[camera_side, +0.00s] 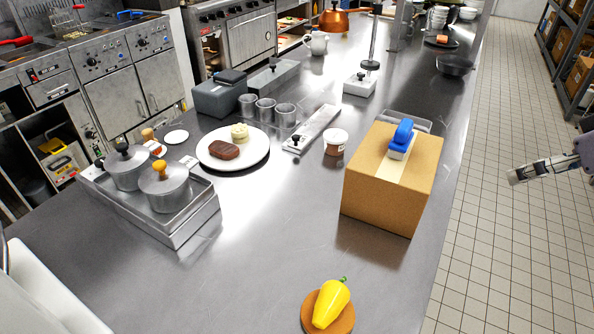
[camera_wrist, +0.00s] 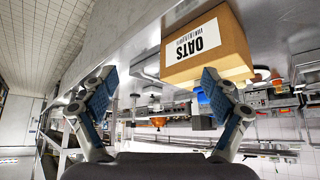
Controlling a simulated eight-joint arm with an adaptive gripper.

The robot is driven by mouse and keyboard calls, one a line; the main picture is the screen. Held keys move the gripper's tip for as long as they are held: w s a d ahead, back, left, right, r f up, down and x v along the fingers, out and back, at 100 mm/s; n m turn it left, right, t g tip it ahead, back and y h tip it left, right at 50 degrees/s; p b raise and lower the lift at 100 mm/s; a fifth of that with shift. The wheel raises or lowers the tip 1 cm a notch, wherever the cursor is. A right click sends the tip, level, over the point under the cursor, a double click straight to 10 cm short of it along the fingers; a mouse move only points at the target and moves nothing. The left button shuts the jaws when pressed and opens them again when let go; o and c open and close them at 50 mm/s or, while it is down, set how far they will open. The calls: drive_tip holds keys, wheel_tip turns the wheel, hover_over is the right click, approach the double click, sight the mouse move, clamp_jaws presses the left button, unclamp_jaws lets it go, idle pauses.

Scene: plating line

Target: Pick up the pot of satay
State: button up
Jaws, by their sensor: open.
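Two lidded steel pots stand side by side in a steel bath (camera_side: 200,222) at the left of the counter. One pot has a dark knob (camera_side: 125,168), the other an orange knob (camera_side: 165,188). A small white-lidded tub with brown contents (camera_side: 335,142) stands mid-counter, behind and left of the cardboard box. I see no readable label showing which holds satay. My gripper (camera_side: 516,177) is over the floor aisle, right of the counter and far from these pots. In the wrist view my gripper (camera_wrist: 156,88) is open and empty between its blue-padded fingers.
The cardboard box (camera_side: 390,190), marked OATS in the wrist view (camera_wrist: 208,45), has a blue-and-white item (camera_side: 402,139) on top. It stands between my gripper and the tub. A white plate (camera_side: 233,161) holds food. A yellow pepper (camera_side: 331,304) lies at the front. The counter's front middle is clear.

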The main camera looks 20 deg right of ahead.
drive_tip(key=w+a+r+m, duration=0.25)
drive_tip(key=w+r, duration=0.35)
drive_tip(key=w, duration=0.4)
drive_tip(key=m+g+h, duration=0.2)
drive_tip(key=m+h, duration=0.1)
drive_tip(key=m, duration=0.1)
hover_over(336, 135)
drive_tip(key=s+a, duration=0.1)
drive_tip(key=s, duration=0.2)
wheel_tip(336, 135, down, 16)
drive_tip(key=shift+w+f, duration=0.1)
drive_tip(key=shift+f, duration=0.1)
drive_tip(key=shift+a+x, duration=0.15)
drive_tip(key=shift+x, duration=1.15)
drive_tip(key=shift+a+x, duration=0.2)
drive_tip(key=shift+x, duration=1.05)
drive_tip(key=shift+w, duration=0.1)
drive_tip(key=shift+c, duration=0.3)
